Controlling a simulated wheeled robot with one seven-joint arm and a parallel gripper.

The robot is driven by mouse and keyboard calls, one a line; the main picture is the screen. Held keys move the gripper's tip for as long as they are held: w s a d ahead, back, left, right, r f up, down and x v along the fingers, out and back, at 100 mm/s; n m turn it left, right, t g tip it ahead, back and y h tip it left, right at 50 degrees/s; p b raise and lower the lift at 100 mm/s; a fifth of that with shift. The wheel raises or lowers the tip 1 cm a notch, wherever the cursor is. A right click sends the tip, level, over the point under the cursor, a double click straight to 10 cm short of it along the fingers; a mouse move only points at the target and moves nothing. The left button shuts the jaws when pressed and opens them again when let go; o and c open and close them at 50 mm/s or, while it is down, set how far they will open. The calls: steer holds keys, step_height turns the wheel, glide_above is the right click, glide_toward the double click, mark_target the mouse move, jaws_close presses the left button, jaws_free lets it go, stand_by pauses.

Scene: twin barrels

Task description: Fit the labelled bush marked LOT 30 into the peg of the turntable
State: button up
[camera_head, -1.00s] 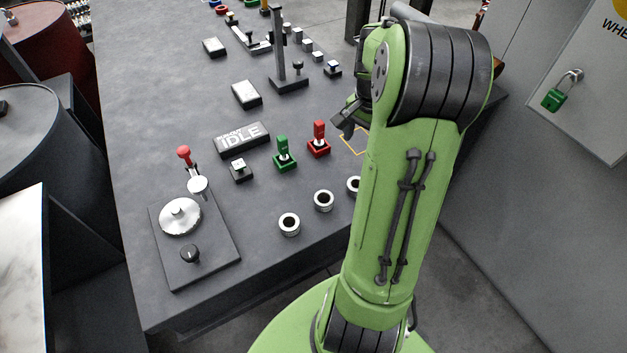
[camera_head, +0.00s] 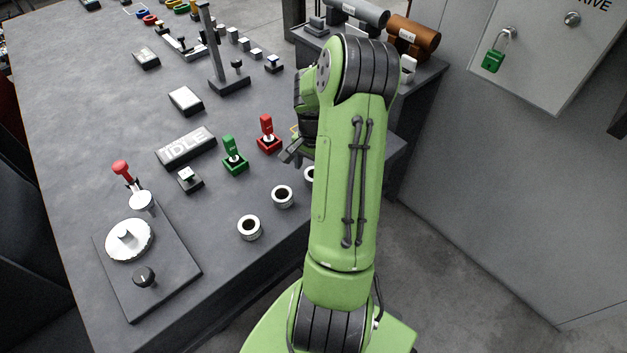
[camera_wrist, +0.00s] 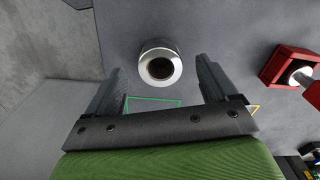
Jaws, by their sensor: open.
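Three metal bushes stand in a row near the bench's front edge in the head view: a left one (camera_head: 249,227), a middle one (camera_head: 283,196) and a right one (camera_head: 309,175) partly hidden by my arm. No LOT marking is readable on them. The turntable (camera_head: 130,240) is a silver disc with a central peg (camera_head: 126,237) on a dark plate at the left. My gripper (camera_head: 290,152) is mostly hidden behind my arm. In the wrist view my gripper (camera_wrist: 162,85) is open, and one bush (camera_wrist: 160,66) shows between and beyond its fingers, with nothing held.
A green switch (camera_head: 234,157) and a red switch (camera_head: 267,135) stand behind the bushes. The IDLE display (camera_head: 186,148), a red-knobbed lever (camera_head: 122,168) and a black knob (camera_head: 144,277) are nearby. A tall post (camera_head: 213,50) rises farther back.

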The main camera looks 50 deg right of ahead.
steer(key=shift+f, duration=0.9)
steer(key=shift+r, duration=0.1)
steer(key=shift+c, duration=0.9)
steer(key=c, duration=1.2)
